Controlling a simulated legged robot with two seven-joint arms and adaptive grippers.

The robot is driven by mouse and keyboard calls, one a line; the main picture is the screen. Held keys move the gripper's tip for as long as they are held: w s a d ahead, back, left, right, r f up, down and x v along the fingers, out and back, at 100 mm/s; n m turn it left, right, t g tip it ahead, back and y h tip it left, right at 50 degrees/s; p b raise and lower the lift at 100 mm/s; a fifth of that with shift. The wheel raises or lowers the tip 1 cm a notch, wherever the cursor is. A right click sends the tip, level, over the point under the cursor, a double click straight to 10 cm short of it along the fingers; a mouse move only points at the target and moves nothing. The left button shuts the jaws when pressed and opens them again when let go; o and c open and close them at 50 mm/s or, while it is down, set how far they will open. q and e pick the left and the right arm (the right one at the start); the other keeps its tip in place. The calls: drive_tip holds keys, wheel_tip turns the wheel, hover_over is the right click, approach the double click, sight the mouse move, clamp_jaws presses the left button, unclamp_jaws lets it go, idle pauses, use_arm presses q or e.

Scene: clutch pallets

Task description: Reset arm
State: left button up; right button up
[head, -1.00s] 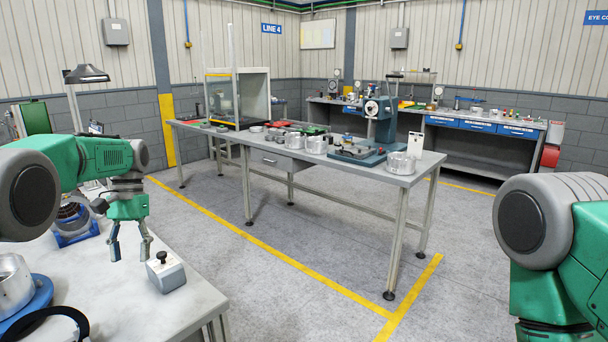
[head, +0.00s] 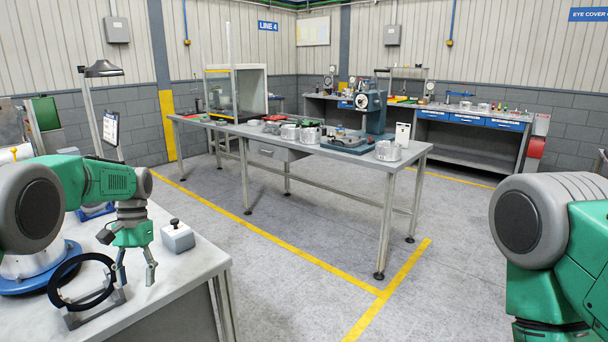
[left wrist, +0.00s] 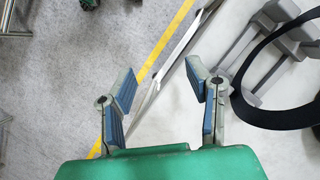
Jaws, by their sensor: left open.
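My left arm (head: 105,182) is green and grey and comes in from the left over the near table. My left gripper (head: 136,278) hangs pointing down near the table's right edge, open and empty. In the left wrist view its two blue-padded fingers (left wrist: 160,78) stand apart with nothing between them. A black ring on a grey stand (head: 85,295) is just left of the gripper; the ring also shows at the right of the left wrist view (left wrist: 262,110). My right arm (head: 550,240) shows at the right edge, and its gripper is out of the picture.
A grey box with a black knob (head: 178,238) stands on the near table (head: 180,275), behind and right of the gripper. A blue round base with a metal part (head: 35,275) is at left. Open floor separates this table from the long workbench (head: 340,155).

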use_arm(q)
drive_tip(key=s+d+f+t+b, duration=0.1)
drive_tip(key=s+d+f, duration=0.1)
drive_tip(key=s+f, duration=0.55)
drive_tip(key=s+d+f+b, duration=0.2)
drive_tip(key=s+f, duration=0.2)
drive_tip(key=f, duration=0.6)
drive_tip(key=s+d+f+t+b, duration=0.1)
drive_tip(key=s+f, duration=0.5)
drive_tip(key=f, duration=0.3)
drive_tip(key=s+d+f+m+t+b, duration=0.1)
drive_tip(key=s+d+t+b, duration=0.1)
drive_tip(key=s, duration=2.2)
drive_tip(key=shift+d+m+t+b, duration=0.3)
drive_tip(key=shift+d+t+b, duration=0.15)
drive_tip(key=shift+d, duration=0.65)
